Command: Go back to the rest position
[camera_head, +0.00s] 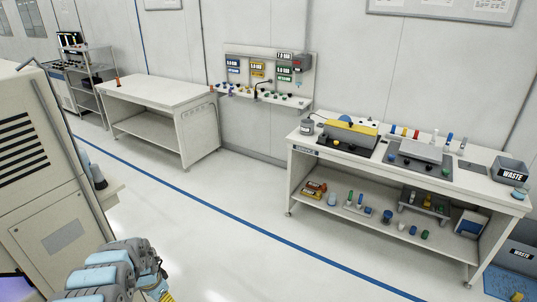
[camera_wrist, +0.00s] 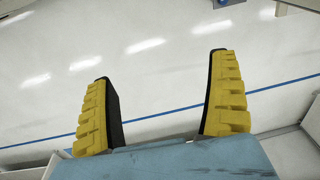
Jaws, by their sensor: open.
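My gripper (camera_wrist: 160,108) shows in the wrist view with two yellow, black-lined fingers spread wide apart. Nothing is between them; the pale floor and a blue floor line show beyond. In the head view my folded arm is at the bottom left, and a small yellow part of my gripper (camera_head: 165,296) shows at the bottom edge. Its fingertips are cut off there. The gripper touches nothing that I can see.
A beige cabinet (camera_head: 40,150) is close at the left. The floor (camera_head: 240,235) between is clear.

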